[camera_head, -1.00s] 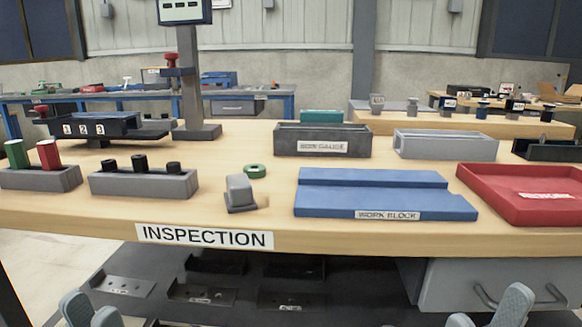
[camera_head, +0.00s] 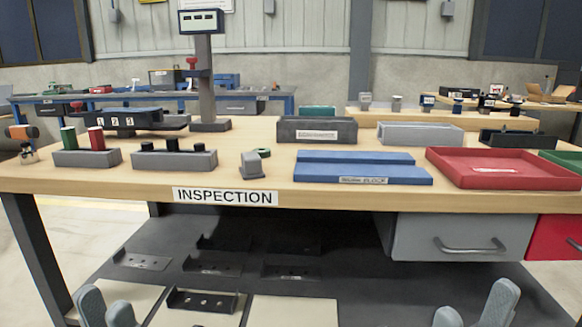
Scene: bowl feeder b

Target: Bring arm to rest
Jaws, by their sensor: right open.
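My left gripper (camera_head: 106,308) shows at the bottom left of the head view, below and in front of the table edge. Its two grey fingers stand apart with a gap between them, and nothing shows in the gap. My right gripper (camera_head: 474,312) shows at the bottom right, also below the table's edge. Its fingers are apart and it is empty. Both grippers are clear of the inspection table (camera_head: 120,180). The arms behind the fingers are out of the picture.
The table holds a blue work block (camera_head: 365,173), a red tray (camera_head: 512,182), a grey bin (camera_head: 420,140), a dark bin (camera_head: 316,138), a grey part (camera_head: 251,165) and plug holders (camera_head: 175,161). Below are a drawer (camera_head: 460,232) and a lower shelf (camera_head: 130,235) with dark brackets.

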